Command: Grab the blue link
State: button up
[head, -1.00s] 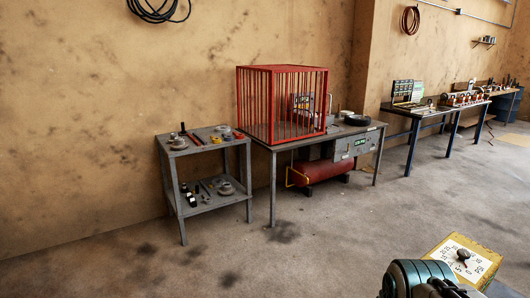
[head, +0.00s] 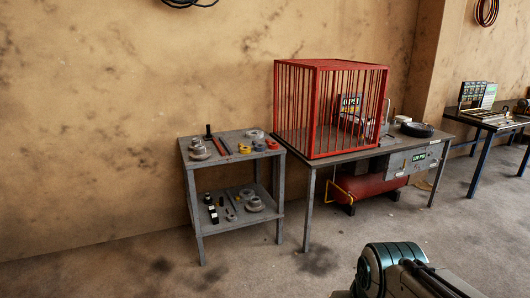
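A small dark blue piece (head: 259,146), likely the blue link, lies on the top shelf of the grey two-tier cart (head: 224,166) against the wall. It is between a yellow piece (head: 244,148) and an orange-red piece (head: 272,144). It is too small to make out its exact shape. Part of my arm shows at the lower right, well short of the cart. My gripper's fingers are not in view.
Metal discs (head: 198,148) and tools share the cart's top, with more on its lower shelf. A red cage (head: 330,108) stands on the workbench (head: 372,156) right of the cart, above a red tank (head: 368,186). The floor before the cart is clear.

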aim_at(259, 149)
jog(key=u, duration=0.15)
jog(key=i, duration=3.2)
jog(key=z, duration=0.25)
jog(key=i, duration=0.9)
jog(key=z, duration=0.15)
